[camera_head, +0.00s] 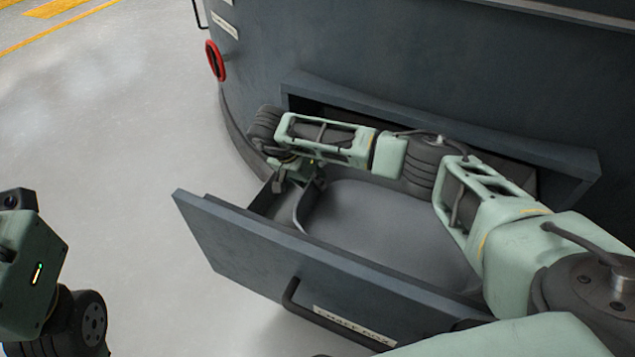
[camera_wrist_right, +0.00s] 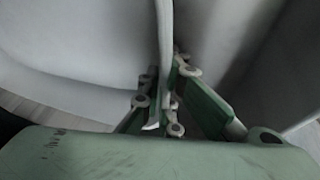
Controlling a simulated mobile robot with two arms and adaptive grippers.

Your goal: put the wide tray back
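The wide tray (camera_head: 385,222) is a grey, shallow tray with rounded corners. It sits inside the open drawer (camera_head: 250,245), and my right arm hides part of it. My right gripper (camera_head: 300,187) is at the tray's left end, inside the drawer. In the right wrist view, the fingers of my right gripper (camera_wrist_right: 166,85) lie on both sides of the tray's thin wall (camera_wrist_right: 165,35) and appear shut on it. Only links of my left arm show at the lower left of the head view; the left gripper is not in view.
The drawer front has a dark handle (camera_head: 290,300) and a label reading "CHAFF BOX" (camera_head: 352,326). The drawer comes out of a framed opening (camera_head: 440,130) in a large dark machine (camera_head: 400,50). A red ring (camera_head: 214,61) is on the machine. The floor at left is clear.

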